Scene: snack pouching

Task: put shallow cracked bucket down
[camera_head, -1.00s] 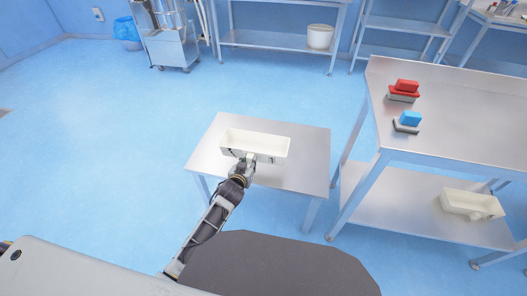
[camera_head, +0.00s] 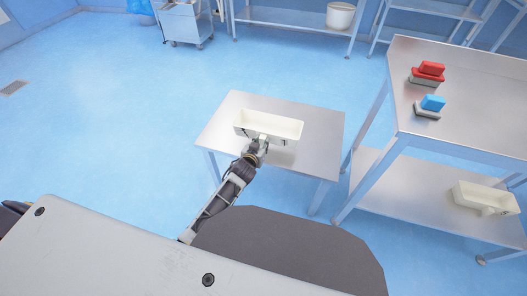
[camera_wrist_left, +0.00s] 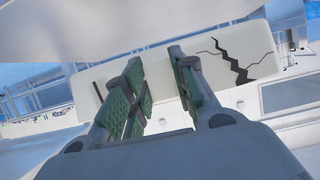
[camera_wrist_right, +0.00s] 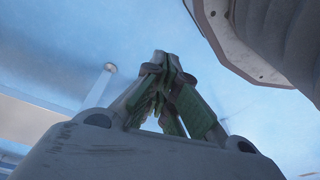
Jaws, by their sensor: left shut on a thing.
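The shallow cracked bucket (camera_head: 284,125) is a long white open box over the middle of the small metal table (camera_head: 222,125). Its opening faces up. My left gripper (camera_head: 263,139) is shut on its near long wall. In the left wrist view the bucket wall (camera_wrist_left: 222,73) shows a dark jagged crack to the right of the fingers (camera_wrist_left: 158,88). I cannot tell whether the bucket's bottom touches the table. My right gripper (camera_wrist_right: 165,75) shows only in its own wrist view, with its fingertips together and nothing visible between them.
A taller metal table (camera_head: 470,110) on the right carries a red brush (camera_head: 430,70) and a blue brush (camera_head: 432,103). Its lower shelf holds another white container (camera_head: 484,196). A white round bucket (camera_head: 340,16) stands on a back shelf. The blue floor at left is open.

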